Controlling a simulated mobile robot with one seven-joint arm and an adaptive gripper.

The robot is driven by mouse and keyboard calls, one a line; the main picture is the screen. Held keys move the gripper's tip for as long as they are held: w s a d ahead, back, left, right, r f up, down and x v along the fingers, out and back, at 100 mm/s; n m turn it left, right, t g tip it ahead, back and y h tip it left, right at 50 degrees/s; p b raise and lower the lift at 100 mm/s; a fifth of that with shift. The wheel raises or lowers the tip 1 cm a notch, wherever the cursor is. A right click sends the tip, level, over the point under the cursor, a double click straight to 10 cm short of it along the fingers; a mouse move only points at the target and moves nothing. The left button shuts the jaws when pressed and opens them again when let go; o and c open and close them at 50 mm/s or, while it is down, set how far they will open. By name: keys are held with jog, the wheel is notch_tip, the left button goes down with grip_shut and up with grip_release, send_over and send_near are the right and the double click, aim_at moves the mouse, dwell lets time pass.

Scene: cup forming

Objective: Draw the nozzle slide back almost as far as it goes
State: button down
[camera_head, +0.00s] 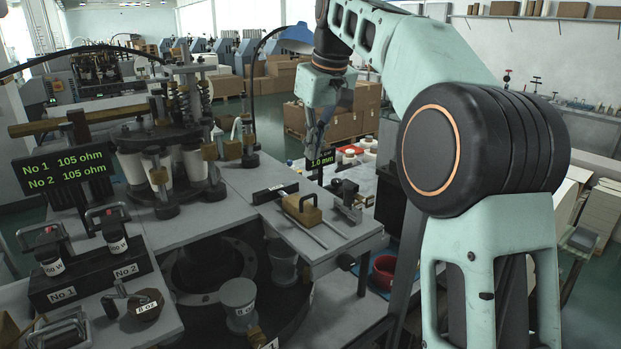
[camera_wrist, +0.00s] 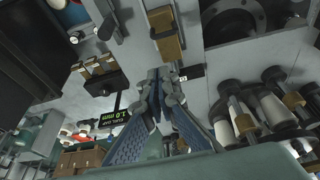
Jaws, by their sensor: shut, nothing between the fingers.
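What looks like the nozzle slide is a brass block (camera_head: 302,209) with a dark handle, sitting on two thin parallel rods on the grey machine top (camera_head: 330,252). In the wrist view the brass block (camera_wrist: 165,36) lies just beyond my fingertips. My gripper (camera_head: 314,150) hangs above and behind the slide in the head view, apart from it. In the wrist view my gripper (camera_wrist: 160,76) has its fingertips together, with nothing between them. How far the slide stands along its rods is hard to tell.
A small display (camera_head: 321,160) reading 1.0 mm stands behind the slide. A turret with white cups (camera_head: 194,163) stands further left. A red bowl (camera_head: 384,270) sits lower right.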

jog(key=w+a+r, duration=0.1)
send_over(308, 207)
jog(key=w+a, duration=0.2)
jog(key=w, duration=0.1)
jog(key=shift+y, duration=0.3)
jog(key=f, duration=0.9)
jog(key=shift+w+a, duration=0.2)
jog(key=shift+s+d+f+b, duration=0.15)
jog(key=shift+s+d+b, duration=0.05)
jog(key=shift+d+b, duration=0.1)
jog(key=shift+s+d+f, duration=0.1)
jog(key=shift+s+d, duration=0.25)
jog(key=shift+s, duration=0.25)
jog(key=shift+s+d, duration=0.35)
jog(key=shift+s, duration=0.2)
jog(key=shift+s+d+f, duration=0.1)
jog(key=shift+s+d, duration=0.05)
jog(key=shift+s, duration=0.1)
